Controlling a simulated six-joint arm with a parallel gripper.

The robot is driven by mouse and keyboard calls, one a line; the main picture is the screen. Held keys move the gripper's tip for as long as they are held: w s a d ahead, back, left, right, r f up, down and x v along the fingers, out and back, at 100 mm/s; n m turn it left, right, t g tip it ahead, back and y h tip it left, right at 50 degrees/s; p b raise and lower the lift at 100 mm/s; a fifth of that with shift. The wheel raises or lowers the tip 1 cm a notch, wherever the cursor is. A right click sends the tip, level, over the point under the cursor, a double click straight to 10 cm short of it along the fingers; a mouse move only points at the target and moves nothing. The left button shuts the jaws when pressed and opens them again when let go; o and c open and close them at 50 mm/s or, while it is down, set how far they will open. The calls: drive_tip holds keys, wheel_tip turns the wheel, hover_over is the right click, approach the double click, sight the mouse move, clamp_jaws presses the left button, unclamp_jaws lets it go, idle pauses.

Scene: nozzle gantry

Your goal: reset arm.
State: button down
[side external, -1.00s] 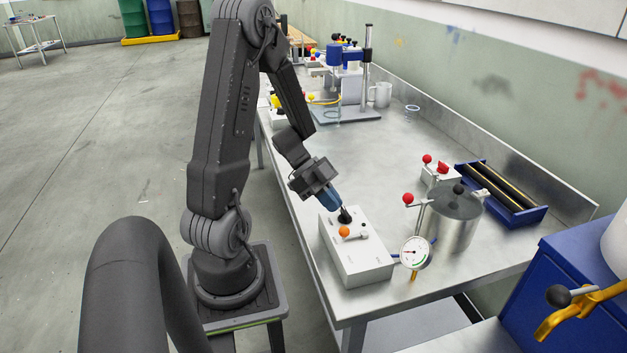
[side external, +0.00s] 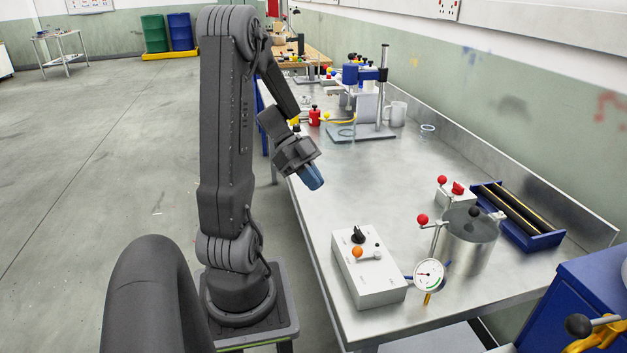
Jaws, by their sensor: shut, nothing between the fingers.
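My gripper (side external: 314,183) is at the end of my arm, in the air near the left edge of the metal bench, pointing down and to the right. Its blue fingers are shut with nothing held. It is apart from the white control box (side external: 367,272), which sits below it near the front left of the bench. The box has a black knob (side external: 358,235), an orange ball-topped lever (side external: 357,252) and a small pale lever.
A metal pot (side external: 470,243) with a dial gauge (side external: 429,274) stands right of the box. A blue tray (side external: 545,240) lies behind it. A blue nozzle stand (side external: 350,75), a mug (side external: 398,113) and a red container (side external: 314,116) are farther back. The bench middle is clear.

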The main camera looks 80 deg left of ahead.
drive_tip(key=shift+w, duration=0.1)
drive_tip(key=w+d+r+n+t+y, duration=0.2)
drive_tip(key=w+r+t+y, duration=0.2)
drive_tip(key=w+r+y, duration=0.3)
drive_tip(key=w+d+r+n+t+y, duration=0.25)
drive_tip(key=w+r+t+y, duration=0.2)
drive_tip(key=w, duration=0.45)
drive_tip(key=s+d+f+n+g+h, duration=0.1)
drive_tip(key=s+d+n+g, duration=0.2)
drive_tip(key=s+d, duration=0.4)
drive_tip(key=s+d+f+n+g+h, duration=0.1)
drive_tip(key=s+d+g, duration=0.4)
drive_tip(key=d, duration=0.8)
drive_tip(key=s+n+h, duration=0.1)
drive_tip(key=s+n, duration=0.1)
drive_tip(key=shift+s+d+g, duration=0.15)
drive_tip(key=shift+s+g, duration=0.15)
drive_tip(key=shift+g, duration=0.05)
